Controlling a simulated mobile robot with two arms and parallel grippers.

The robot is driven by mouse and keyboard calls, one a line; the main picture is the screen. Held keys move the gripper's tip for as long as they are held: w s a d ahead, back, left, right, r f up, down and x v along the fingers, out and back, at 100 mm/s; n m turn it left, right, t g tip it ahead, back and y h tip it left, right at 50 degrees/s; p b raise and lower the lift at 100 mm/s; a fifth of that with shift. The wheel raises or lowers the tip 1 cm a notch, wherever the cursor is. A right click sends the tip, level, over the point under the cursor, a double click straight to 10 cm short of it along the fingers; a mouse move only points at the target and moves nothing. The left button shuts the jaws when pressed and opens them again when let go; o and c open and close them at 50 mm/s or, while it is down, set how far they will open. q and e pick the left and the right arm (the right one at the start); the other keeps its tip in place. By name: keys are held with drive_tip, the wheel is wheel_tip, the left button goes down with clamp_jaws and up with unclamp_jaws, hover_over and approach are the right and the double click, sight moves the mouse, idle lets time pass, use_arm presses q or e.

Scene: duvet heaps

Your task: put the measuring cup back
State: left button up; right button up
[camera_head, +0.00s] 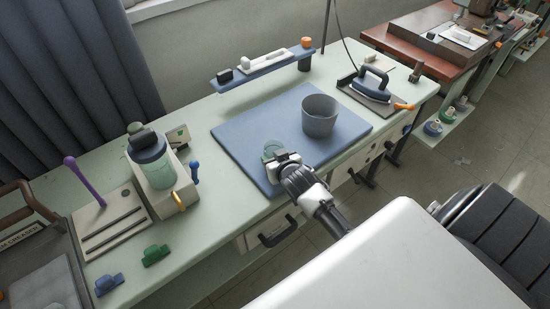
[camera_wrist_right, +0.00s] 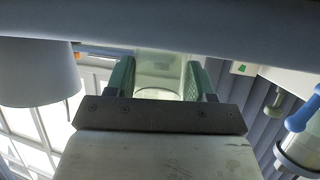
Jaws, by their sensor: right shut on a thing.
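My right gripper (camera_head: 277,156) is shut on a small see-through greenish cup, which looks like the measuring cup (camera_head: 271,148), at the near edge of the blue mat (camera_head: 240,130). In the right wrist view the clear cup (camera_wrist_right: 159,76) sits between the green fingers of my right gripper (camera_wrist_right: 160,80). Whether the cup touches the mat is hard to tell. A larger grey tub (camera_head: 320,115) stands upright on the mat to the right of the gripper; it also shows in the right wrist view (camera_wrist_right: 38,72). My left gripper is not in view.
A slotted board with a purple peg (camera_head: 72,168) lies farther left. A shelf (camera_head: 262,72) runs behind the mat. An iron (camera_head: 371,84) rests at right. The mat's left half is clear.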

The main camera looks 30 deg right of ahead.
drive_tip(key=o, duration=1)
drive_tip(key=shift+f, duration=0.1)
drive_tip(key=shift+s+r, duration=0.2)
drive_tip(key=shift+r, duration=0.05)
drive_tip(key=v, duration=1.1)
drive_tip(key=shift+s+a+r, duration=0.1)
drive_tip(key=shift+s+r, duration=0.05)
drive_tip(key=shift+s, duration=0.15)
